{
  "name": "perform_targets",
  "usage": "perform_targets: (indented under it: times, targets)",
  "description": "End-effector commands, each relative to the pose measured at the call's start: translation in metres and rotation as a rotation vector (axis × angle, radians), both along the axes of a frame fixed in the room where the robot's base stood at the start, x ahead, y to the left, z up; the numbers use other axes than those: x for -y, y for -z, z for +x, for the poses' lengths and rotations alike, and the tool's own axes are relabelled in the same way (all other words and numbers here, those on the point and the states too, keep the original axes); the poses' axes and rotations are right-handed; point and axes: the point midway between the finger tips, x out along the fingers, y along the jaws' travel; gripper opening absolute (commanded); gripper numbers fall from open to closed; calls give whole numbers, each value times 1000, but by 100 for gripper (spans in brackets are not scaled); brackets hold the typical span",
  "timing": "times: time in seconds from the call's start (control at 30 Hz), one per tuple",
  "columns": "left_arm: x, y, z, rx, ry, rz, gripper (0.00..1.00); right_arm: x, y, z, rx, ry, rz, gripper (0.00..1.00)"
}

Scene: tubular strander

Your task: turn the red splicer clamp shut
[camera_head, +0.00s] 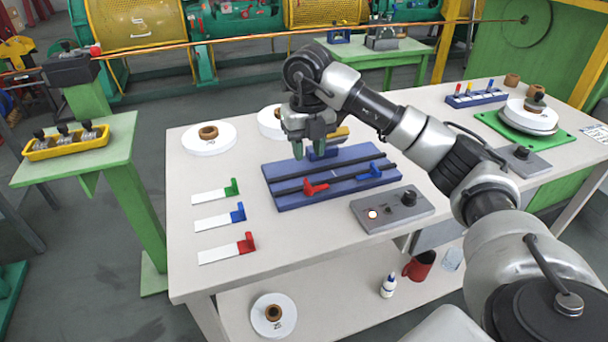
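The blue splicer (285,198) lies on the white table, with dark rails along it. The red splicer clamp (315,188) sits on its near rail, left of the middle; its handle points to the right along the rail. A blue clamp (370,172) is on the same rail further right. My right gripper (308,151) hangs above the far part of the splicer, pointing down, behind the red clamp and apart from it. Its two fingers look parted, with nothing seen between them. Another blue part and a yellow one (341,133) are partly hidden behind this gripper. My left gripper is out of view.
White strips with green (233,187), blue (239,212) and red (246,243) ends lie at left. A grey box (392,208) with a knob stands at the splicer's near right. White discs (208,139) are behind. My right arm crosses above the table's right side.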

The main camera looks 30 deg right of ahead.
Motion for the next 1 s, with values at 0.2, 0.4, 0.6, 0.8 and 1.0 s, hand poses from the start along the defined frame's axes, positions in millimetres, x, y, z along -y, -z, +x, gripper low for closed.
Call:
perform_targets:
  times: [0.2,0.4,0.6,0.8,1.0]
  targets:
    - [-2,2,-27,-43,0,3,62,0,45,-1,-4,-2,1,34]
    - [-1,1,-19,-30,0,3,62,0,72,0,-3,-2,1,34]
    - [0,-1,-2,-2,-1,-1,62,-1,82,0,0,-2,1,34]
    - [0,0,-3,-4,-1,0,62,-1,82,0,0,-2,2,34]
    - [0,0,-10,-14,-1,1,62,-1,82,0,0,-2,2,8]
